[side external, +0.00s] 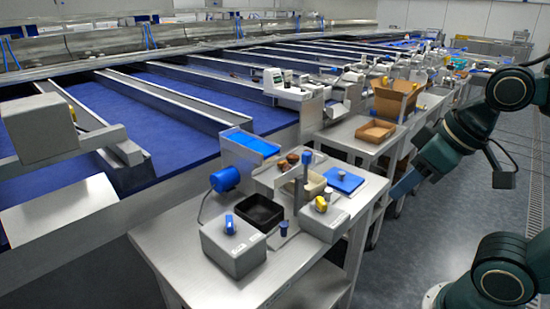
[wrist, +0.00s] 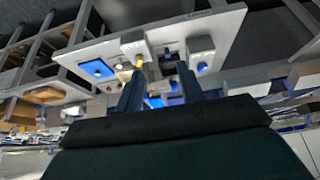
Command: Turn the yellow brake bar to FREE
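The yellow brake bar (side external: 322,203) is a small yellow piece on a grey box (side external: 325,222) at the right front of the steel bench. It also shows as a yellow spot in the wrist view (wrist: 139,62), near the tip of the left finger. Its exact angle and any FREE label are too small to read. My gripper (side external: 402,188) hangs to the right of the bench in the side view, apart from the bar. In the wrist view my gripper (wrist: 160,69) has its two dark fingers spread, with nothing held between them.
The steel bench (side external: 185,258) also carries a grey box with a blue knob (side external: 230,224), a black tray (side external: 260,212), a blue motor (side external: 225,179), a blue-topped post (side external: 307,158) and a blue pad (side external: 343,180). A cart with a brown tray (side external: 376,131) stands behind.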

